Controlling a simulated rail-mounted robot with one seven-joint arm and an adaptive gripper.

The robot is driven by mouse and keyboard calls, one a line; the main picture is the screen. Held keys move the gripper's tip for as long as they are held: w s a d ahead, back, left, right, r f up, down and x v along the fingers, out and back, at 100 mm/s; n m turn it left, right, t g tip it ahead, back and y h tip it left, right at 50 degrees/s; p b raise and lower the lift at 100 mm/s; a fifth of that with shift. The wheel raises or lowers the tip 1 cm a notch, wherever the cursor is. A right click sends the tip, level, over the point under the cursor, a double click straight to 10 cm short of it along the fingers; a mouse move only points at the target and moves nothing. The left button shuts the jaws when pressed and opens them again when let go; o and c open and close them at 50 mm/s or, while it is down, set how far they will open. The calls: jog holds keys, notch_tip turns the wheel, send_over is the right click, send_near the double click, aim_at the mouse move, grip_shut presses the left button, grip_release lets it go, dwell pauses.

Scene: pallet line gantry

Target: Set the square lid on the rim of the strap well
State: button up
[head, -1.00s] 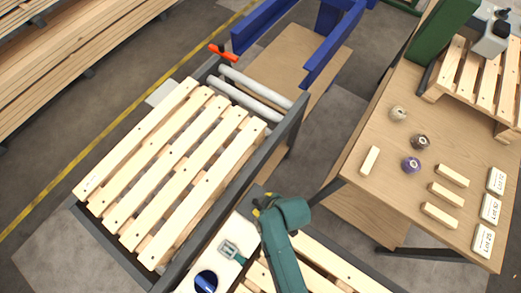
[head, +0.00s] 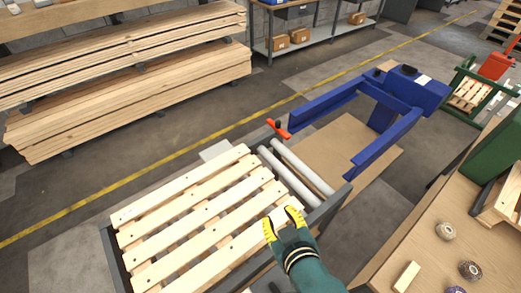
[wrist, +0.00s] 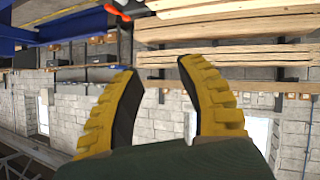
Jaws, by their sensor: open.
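Neither the square lid nor the strap well can be made out in the current views. My gripper (head: 282,218) has yellow-padded fingers spread apart, with nothing between them. In the head view it appears over the near right end of the slatted wooden pallet. In the wrist view my gripper (wrist: 158,70) is open and empty, facing out toward the racks and a block wall.
The slatted pallet (head: 205,215) lies beside grey rollers (head: 300,165). A blue fork-shaped frame (head: 385,115) stands beyond, with an orange-red handle (head: 280,129) nearer. A wooden table (head: 440,215) at right holds small spools and a block. A pale flat plate (head: 217,150) shows behind the pallet.

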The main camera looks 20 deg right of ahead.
jog(key=a+r+m+t, duration=0.1)
jog(key=a+r+t, duration=0.1)
jog(key=r, duration=0.9)
jog(key=s+a+r+m+t, duration=0.1)
jog(key=r+t, duration=0.4)
jog(key=r, duration=0.6)
jog(key=s+a+r+t, duration=0.1)
jog(key=a+r+t, duration=0.2)
jog(key=r, duration=0.8)
jog(key=shift+m+t, duration=0.3)
jog(key=shift+m, duration=0.1)
notch_tip(320, 180, up, 28)
jog(key=p, duration=2.7)
jog(key=shift+f, duration=0.25)
